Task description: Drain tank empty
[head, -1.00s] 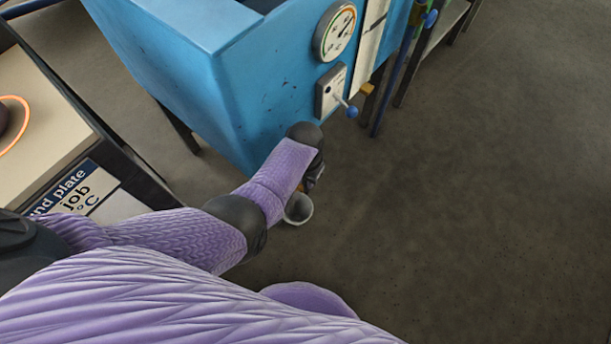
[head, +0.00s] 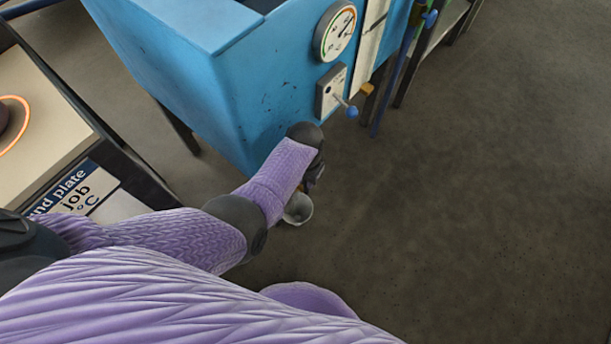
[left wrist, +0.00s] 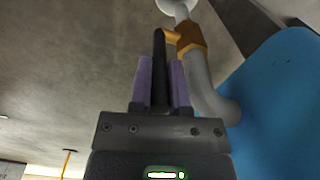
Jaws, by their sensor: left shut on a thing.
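The blue tank (head: 225,95) stands at the upper middle of the head view; its blue wall (left wrist: 280,90) fills the right of the left wrist view. A grey pipe (left wrist: 203,85) bends out from it to a brass valve (left wrist: 191,38) with a dark lever (left wrist: 159,68). My left gripper (left wrist: 161,80) is shut on this lever, its purple fingers on either side. In the head view, my left gripper (head: 314,178) is low beside the tank and partly hidden by my arm. A pale round cup-like end (head: 298,208) shows just below it. My right gripper is not in view.
A round gauge (head: 335,31) and a switch plate with a blue-knobbed lever (head: 351,111) are on the tank's front. A bench with a printed sign (head: 85,190) stands at the left. The dark floor (head: 480,200) at the right is clear.

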